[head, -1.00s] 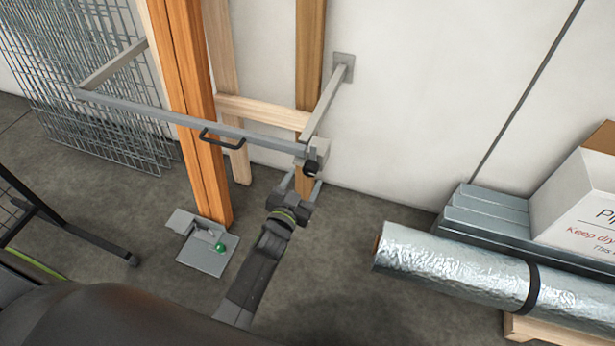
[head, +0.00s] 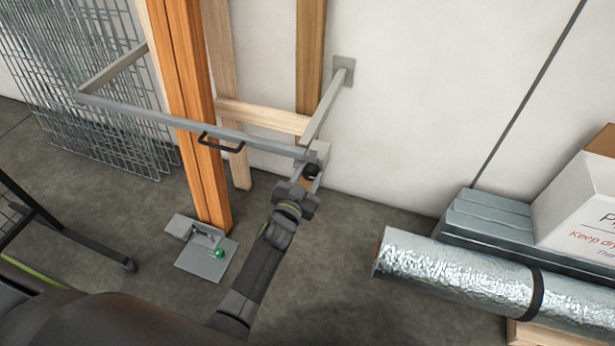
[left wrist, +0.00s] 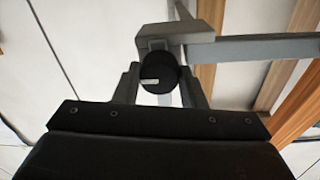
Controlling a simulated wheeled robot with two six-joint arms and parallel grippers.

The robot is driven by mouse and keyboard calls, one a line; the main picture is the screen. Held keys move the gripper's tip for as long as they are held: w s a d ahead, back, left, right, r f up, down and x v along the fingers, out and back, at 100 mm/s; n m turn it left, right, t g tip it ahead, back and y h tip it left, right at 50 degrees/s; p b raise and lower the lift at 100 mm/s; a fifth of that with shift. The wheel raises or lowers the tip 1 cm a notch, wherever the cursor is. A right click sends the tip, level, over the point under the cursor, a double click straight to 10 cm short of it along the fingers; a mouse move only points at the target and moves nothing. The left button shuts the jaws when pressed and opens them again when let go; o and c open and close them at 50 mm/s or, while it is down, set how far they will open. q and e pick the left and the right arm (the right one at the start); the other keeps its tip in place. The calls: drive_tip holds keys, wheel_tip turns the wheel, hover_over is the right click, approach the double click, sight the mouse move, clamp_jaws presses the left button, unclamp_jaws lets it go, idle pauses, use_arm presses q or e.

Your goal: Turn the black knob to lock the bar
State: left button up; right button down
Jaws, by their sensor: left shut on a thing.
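The black knob (head: 311,171) sits at the right end of the grey bar (head: 262,142), on a grey latch block (head: 319,153). In the left wrist view the knob (left wrist: 158,76) is round, with a white mark lying nearly level and reaching left of its middle. My left gripper (head: 309,173) is shut on the knob, with one finger on each side of it; the fingers also show in the left wrist view (left wrist: 158,84). The bar runs level in front of the orange wooden column (head: 190,110) and carries a black handle (head: 221,143). My right gripper is not in view.
A grey floor plate with a green button (head: 205,262) lies by the column's foot. A silver foil roll (head: 455,272) and a white box (head: 585,205) are at the right. Wire mesh panels (head: 85,80) lean at the left. The floor between column and roll is clear.

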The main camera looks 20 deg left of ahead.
use_arm(q)
clamp_jaws()
drive_tip(key=shift+n, duration=0.3)
drive_tip(key=shift+n+p, duration=0.55)
drive_tip(key=shift+n, duration=0.35)
drive_tip(key=shift+r+n+p, duration=0.1)
drive_tip(key=shift+n+p, duration=0.35)
drive_tip(key=shift+n, duration=0.45)
drive_tip(key=n+p, duration=0.2)
drive_tip(key=n, duration=0.3)
drive_tip(key=n+p, duration=0.1)
drive_tip(key=n, duration=0.3)
drive_tip(key=shift+t+y, duration=0.3)
drive_tip(key=n, duration=0.5)
drive_tip(key=shift+f+p, duration=0.2)
drive_tip(key=shift+p, duration=0.1)
drive_tip(key=shift+n, duration=0.3)
